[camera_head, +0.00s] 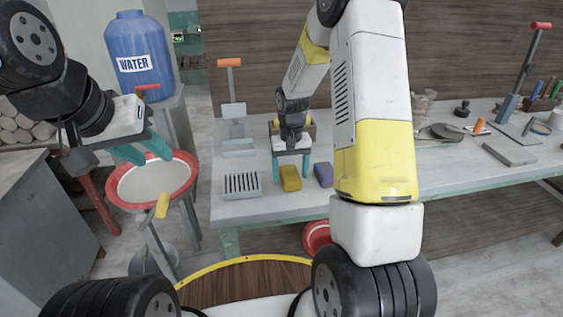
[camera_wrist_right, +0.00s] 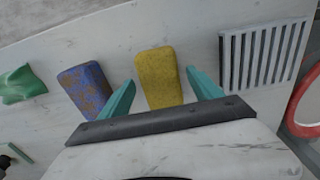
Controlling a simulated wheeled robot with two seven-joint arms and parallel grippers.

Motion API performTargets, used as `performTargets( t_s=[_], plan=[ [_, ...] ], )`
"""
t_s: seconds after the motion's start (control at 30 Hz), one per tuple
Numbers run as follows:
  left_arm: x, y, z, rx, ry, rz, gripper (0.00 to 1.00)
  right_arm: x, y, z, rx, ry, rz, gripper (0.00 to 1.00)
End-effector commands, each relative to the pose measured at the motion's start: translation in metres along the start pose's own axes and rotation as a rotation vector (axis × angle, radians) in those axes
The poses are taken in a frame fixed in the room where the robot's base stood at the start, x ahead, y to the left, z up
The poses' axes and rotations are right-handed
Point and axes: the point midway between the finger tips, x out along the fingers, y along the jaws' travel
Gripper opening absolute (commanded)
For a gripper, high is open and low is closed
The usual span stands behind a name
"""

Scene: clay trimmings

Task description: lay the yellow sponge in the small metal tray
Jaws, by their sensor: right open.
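The yellow sponge (camera_head: 290,180) lies on the grey workbench. In the right wrist view the sponge (camera_wrist_right: 158,72) sits between my right gripper's teal fingers, with gaps on both sides. My right gripper (camera_head: 291,172) is open and empty, pointing down at the sponge; its exact height is unclear. A slotted grey metal tray (camera_head: 256,189) lies just left of the sponge, and its slots show in the wrist view (camera_wrist_right: 226,62). A shallow plain grey piece (camera_head: 238,153) lies behind it; I cannot tell if it is a tray. My left gripper (camera_head: 147,158) is open near the red basin.
A blue sponge-like block (camera_head: 323,174) lies right of the yellow sponge. A green lump (camera_wrist_right: 20,84) lies beyond it. A red basin (camera_head: 120,199) on a stand and a blue water barrel (camera_head: 140,45) are at the left. Tools crowd the bench's right part.

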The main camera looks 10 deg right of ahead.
Motion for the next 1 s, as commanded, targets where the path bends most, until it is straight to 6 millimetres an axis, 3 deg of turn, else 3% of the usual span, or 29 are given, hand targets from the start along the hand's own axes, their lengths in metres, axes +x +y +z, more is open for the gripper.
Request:
performTargets(
  t_s=[0.33,0.67,0.83,1.0],
  plan=[
    [0.000,0.000,0.000,0.000,0.000,0.000,0.36,-0.075,-0.001,-0.001,-0.002,0.006,-0.001,0.74],
    [0.000,0.000,0.000,0.000,0.000,0.000,0.36,-0.115,-0.001,0.003,-0.001,0.013,-0.004,0.74],
    [0.000,0.000,0.000,0.000,0.000,0.000,0.36,-0.162,-0.001,0.030,-0.005,0.092,-0.032,0.74],
    [0.000,0.000,0.000,0.000,0.000,0.000,0.36,-0.219,-0.004,0.085,-0.016,0.221,-0.078,0.74]
  ],
)
